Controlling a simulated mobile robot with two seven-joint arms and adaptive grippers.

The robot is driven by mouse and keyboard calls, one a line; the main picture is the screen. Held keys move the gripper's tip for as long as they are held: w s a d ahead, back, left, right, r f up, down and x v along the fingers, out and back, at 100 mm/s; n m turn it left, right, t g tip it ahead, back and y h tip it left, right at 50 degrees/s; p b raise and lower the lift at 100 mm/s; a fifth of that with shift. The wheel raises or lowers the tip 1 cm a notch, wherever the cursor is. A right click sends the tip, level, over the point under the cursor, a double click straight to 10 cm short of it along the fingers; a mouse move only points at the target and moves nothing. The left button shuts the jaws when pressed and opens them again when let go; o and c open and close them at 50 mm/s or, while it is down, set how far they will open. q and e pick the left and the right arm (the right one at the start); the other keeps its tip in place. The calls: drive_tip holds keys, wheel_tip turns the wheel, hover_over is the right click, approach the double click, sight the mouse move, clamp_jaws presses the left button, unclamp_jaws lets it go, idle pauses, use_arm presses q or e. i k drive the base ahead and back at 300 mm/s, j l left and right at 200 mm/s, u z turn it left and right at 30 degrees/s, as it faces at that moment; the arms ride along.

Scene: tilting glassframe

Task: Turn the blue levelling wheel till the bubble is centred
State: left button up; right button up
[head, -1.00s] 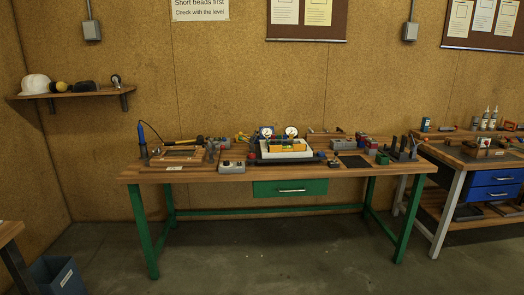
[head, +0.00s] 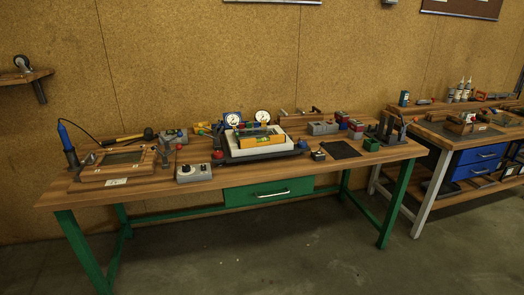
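A white plate (head: 232,151) sits in a black frame (head: 262,157) on the workbench. A yellow spirit level (head: 262,141) lies on the plate; its bubble is too small to make out. A small blue round part (head: 302,144) shows at the frame's right end, and it looks like the blue levelling wheel. A red round part (head: 218,154) shows at the frame's left end. Neither of my grippers is in view.
The wooden workbench (head: 150,196) has a green drawer (head: 268,191). A grey control box (head: 194,173) is left of the frame, and a small dark box (head: 318,155) is right. A wood-framed panel (head: 117,164) lies farther left. The floor in front is clear.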

sight(301, 143)
drive_tip(key=i+l+u, duration=0.1)
drive_tip(key=u, duration=0.25)
drive_tip(key=i+l+u, duration=0.1)
drive_tip(key=u, duration=0.25)
drive_tip(key=l+u, duration=0.35)
drive_tip(key=i+l+u, duration=0.1)
drive_tip(key=l+u, duration=0.3)
drive_tip(key=l, duration=0.65)
drive_tip(key=l+u, duration=0.1)
drive_tip(key=l, duration=0.95)
